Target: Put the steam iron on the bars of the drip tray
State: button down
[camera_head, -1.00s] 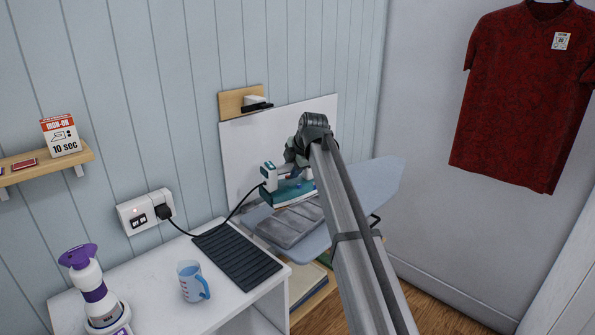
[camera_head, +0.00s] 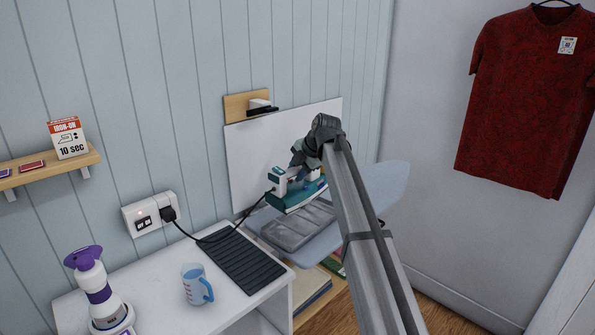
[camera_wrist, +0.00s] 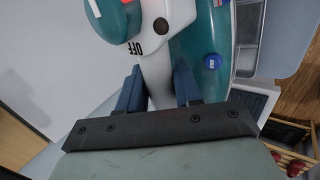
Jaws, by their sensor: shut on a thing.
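The teal and white steam iron (camera_head: 296,190) is over the ironing board, by the far side of a shallow grey tray. My gripper (camera_head: 298,162) is shut on the iron's pale handle. In the wrist view my gripper's two blue fingers (camera_wrist: 160,88) flank the pale handle, and the teal body of the iron (camera_wrist: 208,45) fills the upper middle. The grey tray (camera_head: 299,226) lies on the board; a dark ribbed panel (camera_head: 246,261) lies on the white counter. I cannot tell for sure which is the drip tray, nor whether the iron touches anything below.
The iron's black cord runs to a wall socket (camera_head: 148,214). A blue measuring jug (camera_head: 194,285) and a purple and white bottle (camera_head: 95,283) stand on the counter (camera_head: 160,280). The ironing board (camera_head: 378,188) is bare at its right end. A white panel stands behind the iron.

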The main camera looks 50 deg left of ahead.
aim_at(300, 186)
jog(key=shift+f, duration=0.1)
jog(key=shift+f, duration=4.3)
jog(key=c, duration=0.7)
grip_release()
jog(key=shift+f, duration=0.15)
jog(key=shift+d, duration=0.1)
jog(key=v, duration=1.4)
